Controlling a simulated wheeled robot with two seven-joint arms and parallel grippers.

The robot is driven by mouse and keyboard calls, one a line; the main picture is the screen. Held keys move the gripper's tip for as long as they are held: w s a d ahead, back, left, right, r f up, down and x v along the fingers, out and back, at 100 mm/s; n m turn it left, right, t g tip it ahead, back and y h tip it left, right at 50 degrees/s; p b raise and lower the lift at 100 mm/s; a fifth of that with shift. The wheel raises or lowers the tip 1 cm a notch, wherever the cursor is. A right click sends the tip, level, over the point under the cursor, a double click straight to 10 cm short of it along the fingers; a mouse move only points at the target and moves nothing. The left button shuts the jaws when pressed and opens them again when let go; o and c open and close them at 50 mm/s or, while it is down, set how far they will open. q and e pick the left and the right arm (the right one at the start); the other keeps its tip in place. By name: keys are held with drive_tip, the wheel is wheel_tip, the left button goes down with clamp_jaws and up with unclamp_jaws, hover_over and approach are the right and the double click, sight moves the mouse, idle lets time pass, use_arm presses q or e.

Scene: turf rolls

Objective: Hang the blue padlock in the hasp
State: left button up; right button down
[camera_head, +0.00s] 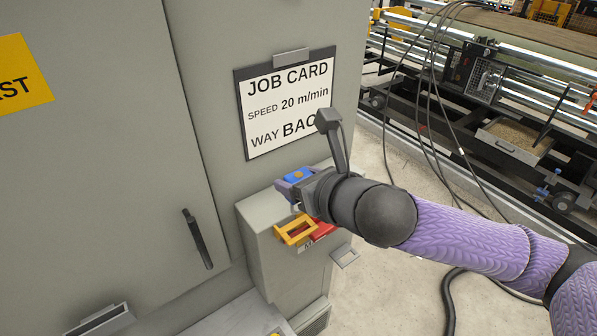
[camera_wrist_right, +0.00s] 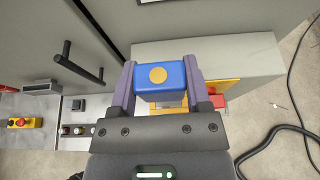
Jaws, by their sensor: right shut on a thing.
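The blue padlock (camera_head: 299,175) has a round yellow disc on its face. My right gripper (camera_head: 292,186) is shut on it, in front of the grey cabinet and above a small grey box. In the right wrist view the padlock (camera_wrist_right: 160,88) sits between the two fingers of my right gripper (camera_wrist_right: 160,84). A yellow bracket with an opening (camera_head: 295,231), apparently the hasp, is on the grey box, just below the gripper, beside a red part (camera_head: 322,232). The padlock appears apart from it. The padlock's shackle is hard to make out. My left gripper is not in view.
The grey box (camera_head: 268,262) stands against the cabinet (camera_head: 100,170), which has a dark handle (camera_head: 198,239). A job card (camera_head: 288,107) hangs behind my right gripper. Cables (camera_head: 422,100) hang at the right, before a roller machine. The floor (camera_head: 400,270) right of the box is mostly clear.

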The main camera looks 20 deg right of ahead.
sight(299, 213)
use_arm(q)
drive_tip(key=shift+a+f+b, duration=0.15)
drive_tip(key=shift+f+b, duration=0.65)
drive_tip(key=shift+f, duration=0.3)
use_arm(e)
drive_tip(key=shift+f, duration=1.7)
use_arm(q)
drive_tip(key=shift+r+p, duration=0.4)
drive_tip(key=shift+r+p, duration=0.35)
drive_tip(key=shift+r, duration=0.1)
use_arm(e)
drive_tip(key=shift+r, duration=0.1)
drive_tip(key=shift+p, duration=0.4)
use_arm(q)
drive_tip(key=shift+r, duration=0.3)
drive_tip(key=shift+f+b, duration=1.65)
use_arm(e)
drive_tip(key=shift+f, duration=2.6)
